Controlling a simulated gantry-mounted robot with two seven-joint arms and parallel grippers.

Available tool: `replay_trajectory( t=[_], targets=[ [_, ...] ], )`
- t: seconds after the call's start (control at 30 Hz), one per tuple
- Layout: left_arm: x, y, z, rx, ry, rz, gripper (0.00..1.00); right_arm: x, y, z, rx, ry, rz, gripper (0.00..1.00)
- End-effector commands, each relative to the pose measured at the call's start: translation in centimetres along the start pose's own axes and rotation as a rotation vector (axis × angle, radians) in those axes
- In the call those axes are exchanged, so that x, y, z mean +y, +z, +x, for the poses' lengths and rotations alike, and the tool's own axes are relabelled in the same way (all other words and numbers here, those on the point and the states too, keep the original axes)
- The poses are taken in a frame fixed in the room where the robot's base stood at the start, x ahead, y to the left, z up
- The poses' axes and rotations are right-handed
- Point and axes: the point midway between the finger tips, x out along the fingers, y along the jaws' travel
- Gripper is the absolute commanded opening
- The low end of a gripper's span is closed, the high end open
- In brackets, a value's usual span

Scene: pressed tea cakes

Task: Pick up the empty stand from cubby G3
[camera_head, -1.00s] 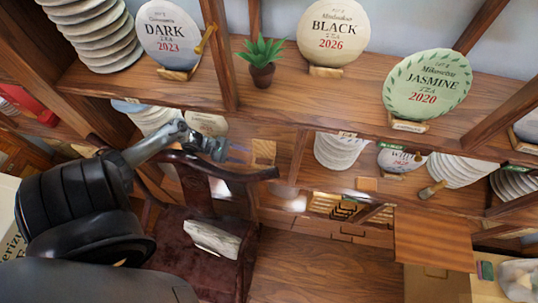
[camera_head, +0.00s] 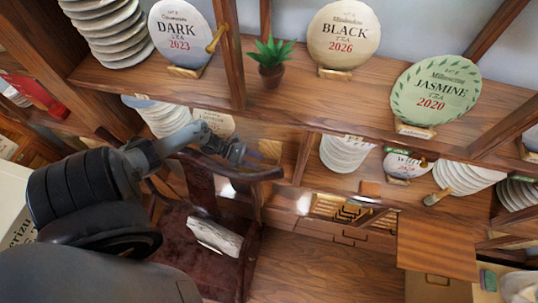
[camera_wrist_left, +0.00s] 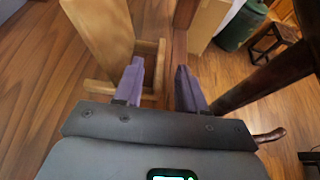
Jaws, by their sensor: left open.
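My left gripper (camera_head: 252,155) is in front of the lower shelf, just above the dark chair's top rail. In the left wrist view its two purple fingers (camera_wrist_left: 159,72) are open and apart. A pale wooden piece with an upright board and low base bars (camera_wrist_left: 105,40) lies beyond and beside the left finger; it looks like a stand, but I cannot tell for certain. A small light-wood shape (camera_head: 270,149) shows behind the gripper in the head view, partly hidden. No cubby label G3 is readable. My right gripper is not in view.
The upper shelf holds tea cakes on stands: Dark (camera_head: 180,35), Black (camera_head: 338,35) and Jasmine (camera_head: 436,90), plus a potted plant (camera_head: 270,62). Stacked cakes (camera_head: 345,152) fill lower cubbies. A dark chair (camera_head: 185,255) with a pale object (camera_head: 214,236) stands below the gripper.

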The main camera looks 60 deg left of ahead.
Motion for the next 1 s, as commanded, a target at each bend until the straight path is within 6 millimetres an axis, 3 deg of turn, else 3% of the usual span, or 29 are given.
replay_trajectory(
  t=[0.3,0.6,0.87,1.0],
  targets=[
    [-0.1,-0.3,3.7,-0.001,0.000,0.000,0.40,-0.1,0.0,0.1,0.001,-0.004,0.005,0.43],
    [-0.1,-0.3,4.0,0.000,0.000,0.000,0.40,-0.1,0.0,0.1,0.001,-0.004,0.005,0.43],
    [-0.1,-0.3,4.0,0.000,0.000,0.000,0.02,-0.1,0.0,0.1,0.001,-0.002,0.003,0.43],
    [-0.1,-0.3,4.0,-0.001,0.000,0.000,0.00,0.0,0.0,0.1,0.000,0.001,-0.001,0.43]
  ],
)
